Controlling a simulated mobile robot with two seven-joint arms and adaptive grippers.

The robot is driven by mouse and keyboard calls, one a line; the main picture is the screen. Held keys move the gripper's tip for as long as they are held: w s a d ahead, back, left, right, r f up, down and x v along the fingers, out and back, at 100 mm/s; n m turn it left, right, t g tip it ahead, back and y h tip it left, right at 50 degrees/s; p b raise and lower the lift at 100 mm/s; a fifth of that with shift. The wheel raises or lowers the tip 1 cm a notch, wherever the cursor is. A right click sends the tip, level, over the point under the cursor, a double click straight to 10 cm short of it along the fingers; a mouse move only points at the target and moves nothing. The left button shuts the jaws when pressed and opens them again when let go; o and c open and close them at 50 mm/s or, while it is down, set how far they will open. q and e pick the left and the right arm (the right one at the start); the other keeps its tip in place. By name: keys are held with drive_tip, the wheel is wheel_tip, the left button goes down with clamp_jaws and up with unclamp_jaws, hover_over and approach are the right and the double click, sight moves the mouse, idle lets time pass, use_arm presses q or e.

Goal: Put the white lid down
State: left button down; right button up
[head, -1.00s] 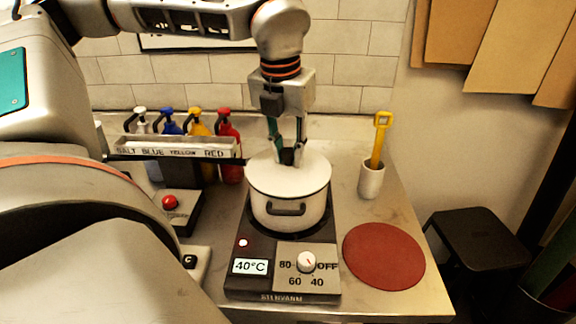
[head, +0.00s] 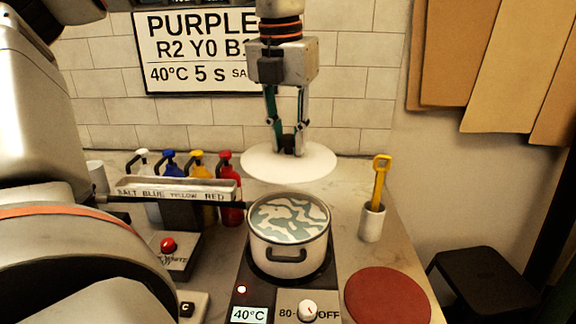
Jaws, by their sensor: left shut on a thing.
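The white lid (head: 262,163) is a flat round disc with a dark knob, held in the air above and behind the pot. My left gripper (head: 289,146) is shut on the lid's knob, pointing down. The white pot (head: 284,262) stands uncovered on the hotplate, with pale, grey-green patterned contents showing inside. A round red mat (head: 388,297) lies bare on the table to the right of the hotplate. My right gripper is not in view.
Pump bottles, such as the red one (head: 230,189), stand at the left behind a labelled rail (head: 178,188). A white cup (head: 371,223) with a yellow-handled tool (head: 380,178) stands at the right. A red button (head: 168,245) is front left. A wall sign (head: 195,52) hangs behind.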

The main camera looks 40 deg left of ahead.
sight(288, 137)
use_arm(q)
wheel_tip(288, 137, up, 7)
drive_tip(key=shift+r+p, duration=0.1)
drive_tip(key=shift+p, duration=0.25)
drive_tip(key=shift+s, duration=0.1)
